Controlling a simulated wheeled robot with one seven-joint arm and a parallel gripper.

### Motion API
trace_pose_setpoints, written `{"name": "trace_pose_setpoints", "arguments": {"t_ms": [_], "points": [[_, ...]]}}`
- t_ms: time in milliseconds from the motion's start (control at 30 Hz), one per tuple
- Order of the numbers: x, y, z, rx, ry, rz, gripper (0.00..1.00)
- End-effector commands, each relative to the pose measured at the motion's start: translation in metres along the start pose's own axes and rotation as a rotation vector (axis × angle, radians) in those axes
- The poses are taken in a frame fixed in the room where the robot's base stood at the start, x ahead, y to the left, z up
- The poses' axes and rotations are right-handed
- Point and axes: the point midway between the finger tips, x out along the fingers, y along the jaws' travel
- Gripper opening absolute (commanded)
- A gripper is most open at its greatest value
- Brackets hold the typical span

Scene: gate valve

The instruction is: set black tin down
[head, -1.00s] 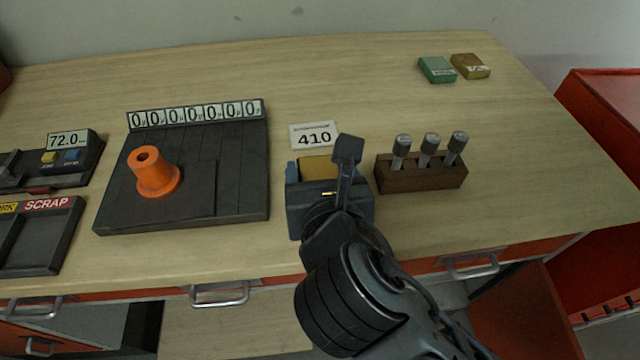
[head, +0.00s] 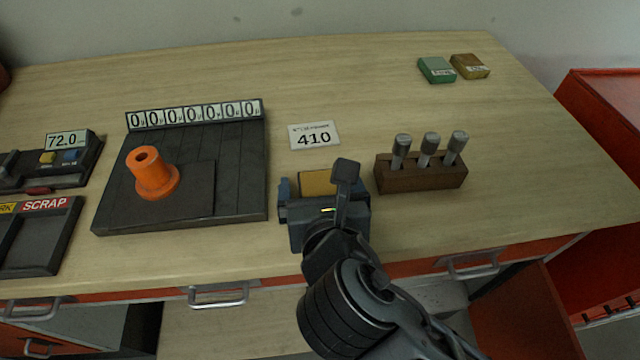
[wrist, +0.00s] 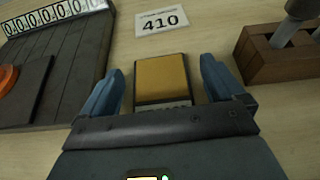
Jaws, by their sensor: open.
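A small box-shaped tin (head: 318,183) has a mustard-yellow top. In the wrist view the tin (wrist: 161,78) shows a dark near edge and a pale label strip, and it lies between my two blue fingers. I see no plainly black tin. My gripper (wrist: 162,72) is open, with a gap between each finger and the tin's sides. In the head view my gripper (head: 315,182) is low over the front of the bench around the tin, and my wrist hides its near side.
A white card reading 410 (head: 314,135) lies just behind the tin. A brown block with several grey-handled tools (head: 421,172) stands close on the right. A dark board with an orange cone (head: 152,174) is on the left. Green (head: 436,70) and ochre (head: 470,66) tins lie far back.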

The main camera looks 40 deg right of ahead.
Motion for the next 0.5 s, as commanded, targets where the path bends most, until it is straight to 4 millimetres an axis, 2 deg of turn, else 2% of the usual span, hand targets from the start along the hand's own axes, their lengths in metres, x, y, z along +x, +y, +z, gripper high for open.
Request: {"name": "trace_pose_setpoints", "arguments": {"t_ms": [167,267,500], "points": [[-0.001,0.000,0.002,0.001,-0.001,0.000,0.96],[-0.011,0.001,0.002,-0.002,0.000,0.003,0.96],[-0.058,0.001,0.002,-0.002,0.001,0.003,0.96]]}}
